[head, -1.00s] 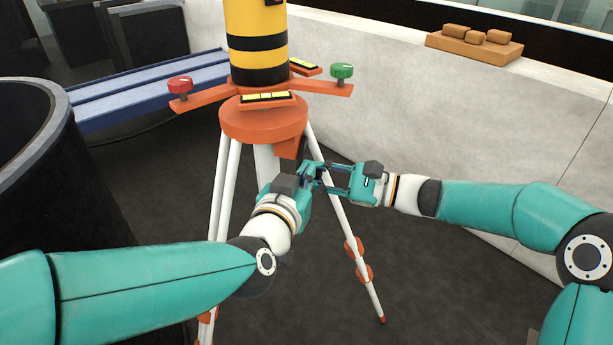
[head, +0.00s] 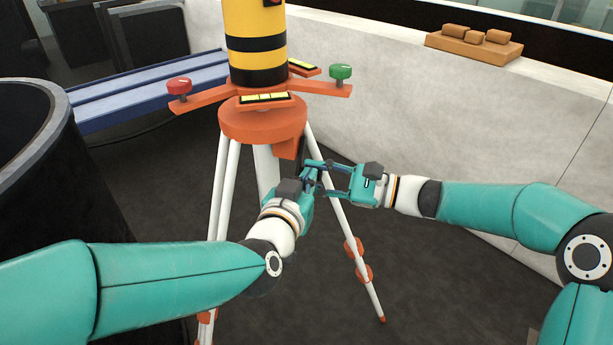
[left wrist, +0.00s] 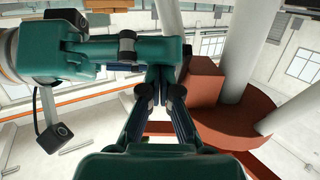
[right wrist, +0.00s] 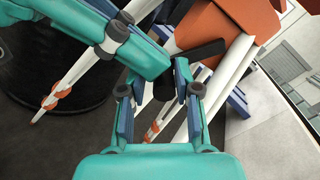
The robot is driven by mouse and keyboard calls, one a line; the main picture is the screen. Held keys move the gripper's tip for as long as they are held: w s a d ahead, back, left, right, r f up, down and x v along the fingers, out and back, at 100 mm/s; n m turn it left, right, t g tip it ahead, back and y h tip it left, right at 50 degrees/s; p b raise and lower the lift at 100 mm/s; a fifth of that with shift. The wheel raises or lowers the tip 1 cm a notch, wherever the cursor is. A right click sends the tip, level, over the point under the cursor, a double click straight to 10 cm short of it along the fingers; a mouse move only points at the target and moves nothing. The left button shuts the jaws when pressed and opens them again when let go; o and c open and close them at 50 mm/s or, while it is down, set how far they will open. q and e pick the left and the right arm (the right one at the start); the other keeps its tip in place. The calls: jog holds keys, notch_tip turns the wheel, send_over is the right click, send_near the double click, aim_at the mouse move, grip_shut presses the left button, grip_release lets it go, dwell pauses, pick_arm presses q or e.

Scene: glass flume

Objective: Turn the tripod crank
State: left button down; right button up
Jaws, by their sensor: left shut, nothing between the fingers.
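The tripod (head: 262,122) has an orange head on white legs, with an orange housing (left wrist: 204,80) under it. In the right wrist view, a black bar (right wrist: 202,50), apparently the crank arm, comes from beside the housing, and a short dark cylinder (right wrist: 163,88) hangs near its lower end. My right gripper (head: 326,180) is open, with its fingers on either side of that cylinder; contact is unclear. My left gripper (head: 312,172) is shut and empty, close against the right gripper's fingers. In the head view the grippers hide the crank.
A yellow-and-black instrument (head: 256,45) stands on the tripod, between a red knob (head: 179,88) and a green knob (head: 341,73). A black round tank (head: 40,190) is at left. A pale wall (head: 450,120) runs behind at right. Dark floor is clear between.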

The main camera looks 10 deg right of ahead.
jog(key=shift+o, duration=0.9)
jog(key=shift+r, duration=0.3)
pick_arm(q)
jog(key=shift+f, duration=0.3)
pick_arm(e)
jog(key=shift+a, duration=0.1)
